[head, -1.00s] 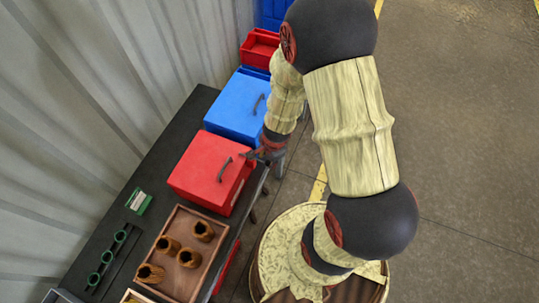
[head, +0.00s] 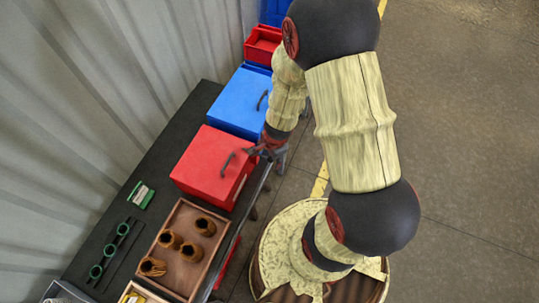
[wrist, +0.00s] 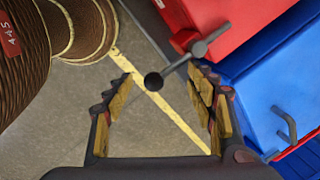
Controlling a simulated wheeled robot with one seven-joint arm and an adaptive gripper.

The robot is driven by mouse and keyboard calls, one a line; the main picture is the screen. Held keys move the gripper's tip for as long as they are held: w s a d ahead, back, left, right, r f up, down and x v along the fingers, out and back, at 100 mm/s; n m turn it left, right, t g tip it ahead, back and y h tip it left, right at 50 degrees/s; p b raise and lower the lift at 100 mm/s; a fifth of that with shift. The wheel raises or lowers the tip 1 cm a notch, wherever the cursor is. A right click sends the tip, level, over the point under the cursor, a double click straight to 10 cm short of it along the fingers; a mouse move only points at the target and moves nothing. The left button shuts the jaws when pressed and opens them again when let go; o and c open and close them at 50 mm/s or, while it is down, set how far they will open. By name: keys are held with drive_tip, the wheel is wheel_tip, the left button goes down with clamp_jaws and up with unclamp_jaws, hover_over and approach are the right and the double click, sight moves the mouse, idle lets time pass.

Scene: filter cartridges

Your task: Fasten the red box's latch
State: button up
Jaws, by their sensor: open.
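The red box (head: 213,160) stands on the dark bench with its lid down and a dark handle (head: 228,163) on top. My gripper (head: 256,151) is at the box's right side, near its front upper corner. In the wrist view, a grey latch lever (wrist: 181,63) with a dark round knob (wrist: 153,81) sticks out from the red box (wrist: 205,18). My gripper (wrist: 162,86) is open there, with the knob between its fingers and the lever passing by the right fingertip. I cannot tell whether the fingertip touches it. The latch is not clear in the head view.
A blue box (head: 241,104) stands right behind the red one, and a red bin (head: 262,44) lies beyond. In front are a wooden tray (head: 176,280) with several brown cartridges, a green-and-white box (head: 140,195) and a rack with green rings (head: 109,250). Floor right of the bench is open.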

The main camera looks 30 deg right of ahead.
drive_tip(key=shift+w, duration=0.1)
drive_tip(key=shift+d+r, duration=0.1)
drive_tip(key=shift+r, duration=1.05)
wheel_tip(320, 180, up, 10)
drive_tip(key=s, duration=0.2)
drive_tip(key=shift+s+f, duration=0.2)
drive_tip(key=shift+f, duration=0.05)
drive_tip(key=s+a+r+n+t+b, duration=0.1)
drive_tip(key=s+a+r+n+b, duration=0.2)
drive_tip(key=n+b, duration=0.5)
drive_tip(key=s+a+r+n+t+b, duration=0.2)
drive_tip(key=s+a+r+n+b, duration=0.2)
drive_tip(key=r+n+b, duration=0.3)
drive_tip(key=s+n+b, duration=0.1)
drive_tip(key=n+b, duration=0.1)
drive_tip(key=shift+n, duration=0.4)
